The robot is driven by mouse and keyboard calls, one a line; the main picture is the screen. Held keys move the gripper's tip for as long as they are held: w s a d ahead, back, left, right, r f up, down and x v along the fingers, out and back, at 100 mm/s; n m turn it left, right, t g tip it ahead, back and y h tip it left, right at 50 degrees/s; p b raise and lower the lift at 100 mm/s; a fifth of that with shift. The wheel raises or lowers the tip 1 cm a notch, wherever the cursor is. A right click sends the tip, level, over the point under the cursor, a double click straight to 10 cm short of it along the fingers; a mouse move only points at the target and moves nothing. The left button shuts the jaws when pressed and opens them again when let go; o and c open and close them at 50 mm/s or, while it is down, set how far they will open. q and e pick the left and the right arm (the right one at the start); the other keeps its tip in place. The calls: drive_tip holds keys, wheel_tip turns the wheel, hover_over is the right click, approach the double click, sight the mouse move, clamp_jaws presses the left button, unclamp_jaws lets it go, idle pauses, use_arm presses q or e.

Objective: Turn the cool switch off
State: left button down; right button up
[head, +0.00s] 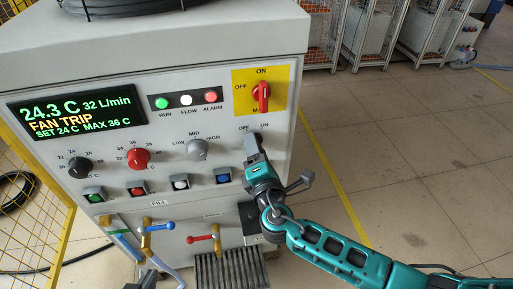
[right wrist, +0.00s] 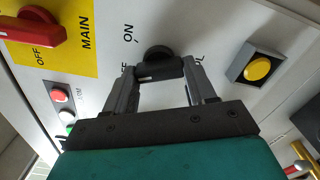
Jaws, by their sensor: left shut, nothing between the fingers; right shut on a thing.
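The cool switch is a small black rotary knob (right wrist: 157,60) on the light grey cabinet front. In the right wrist view, it sits between the two grey fingers of my right gripper (right wrist: 162,72). The fingers are shut on it. Its ON label shows beside it; the OFF label and lower label are partly covered. In the head view, my right gripper (head: 253,146) reaches the panel below the OFF and ON labels and hides most of the knob. I cannot tell exactly which label the knob points at. My left gripper (head: 152,268) shows only slightly at the bottom edge, shut and empty.
The red main switch (head: 262,97) on a yellow plate is just above my right gripper. A display (head: 75,113) reads FAN TRIP. Knobs, several square buttons (head: 180,181), a blue-handled valve (head: 157,227) and a red-handled valve (head: 203,239) crowd the panel.

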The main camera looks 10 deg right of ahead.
drive_tip(key=shift+n, duration=0.5)
drive_tip(key=o, duration=1)
drive_tip(key=shift+o, duration=0.2)
drive_tip(key=s, duration=1.3)
